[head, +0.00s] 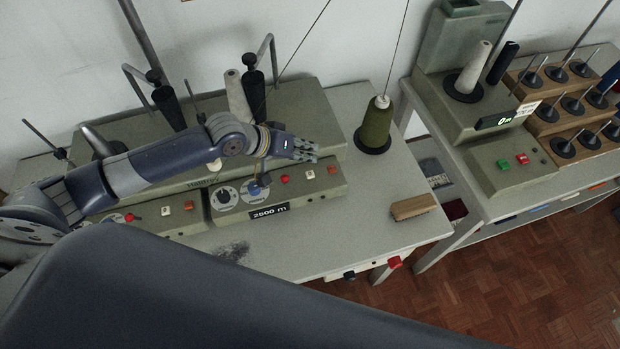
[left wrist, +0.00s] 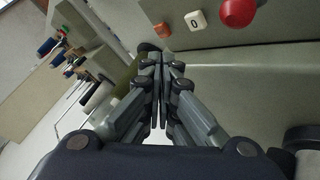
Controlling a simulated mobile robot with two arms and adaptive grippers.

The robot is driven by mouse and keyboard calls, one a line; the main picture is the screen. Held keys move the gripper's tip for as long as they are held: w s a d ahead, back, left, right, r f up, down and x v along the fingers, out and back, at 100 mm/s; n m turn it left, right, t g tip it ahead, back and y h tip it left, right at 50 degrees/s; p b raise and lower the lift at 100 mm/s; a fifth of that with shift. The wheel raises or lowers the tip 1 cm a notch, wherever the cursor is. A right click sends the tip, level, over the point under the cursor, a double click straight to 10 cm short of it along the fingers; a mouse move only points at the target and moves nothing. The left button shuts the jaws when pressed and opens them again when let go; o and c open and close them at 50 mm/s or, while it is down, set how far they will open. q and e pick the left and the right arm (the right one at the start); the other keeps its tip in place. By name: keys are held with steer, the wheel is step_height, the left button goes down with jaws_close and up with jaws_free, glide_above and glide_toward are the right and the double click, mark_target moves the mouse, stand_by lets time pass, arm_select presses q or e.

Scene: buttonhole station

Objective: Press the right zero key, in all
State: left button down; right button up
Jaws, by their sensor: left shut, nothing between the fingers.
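I see no contact. My right gripper is not in view.
A second white key (head: 165,211) sits on the left unit's panel. A "2500 m" label (head: 269,212) and dials are left of the right unit's keys. A green thread cone (head: 376,128) stands right of the unit. A wooden brush (head: 413,207) lies near the table's right edge.

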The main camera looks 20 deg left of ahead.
mark_target(308, 171)
arm_select(q)
steer(key=shift+f+b, duration=0.5)
steer(key=shift+f, duration=0.4)
steer(key=shift+f+b, duration=0.35)
steer(key=shift+f, duration=0.75)
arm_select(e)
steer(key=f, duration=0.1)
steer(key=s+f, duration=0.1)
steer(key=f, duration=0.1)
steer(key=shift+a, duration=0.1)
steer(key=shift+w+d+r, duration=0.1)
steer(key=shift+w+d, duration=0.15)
arm_select(q)
steer(key=shift+f, duration=0.1)
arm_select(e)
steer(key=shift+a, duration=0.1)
arm_select(q)
steer(key=shift+f, duration=0.3)
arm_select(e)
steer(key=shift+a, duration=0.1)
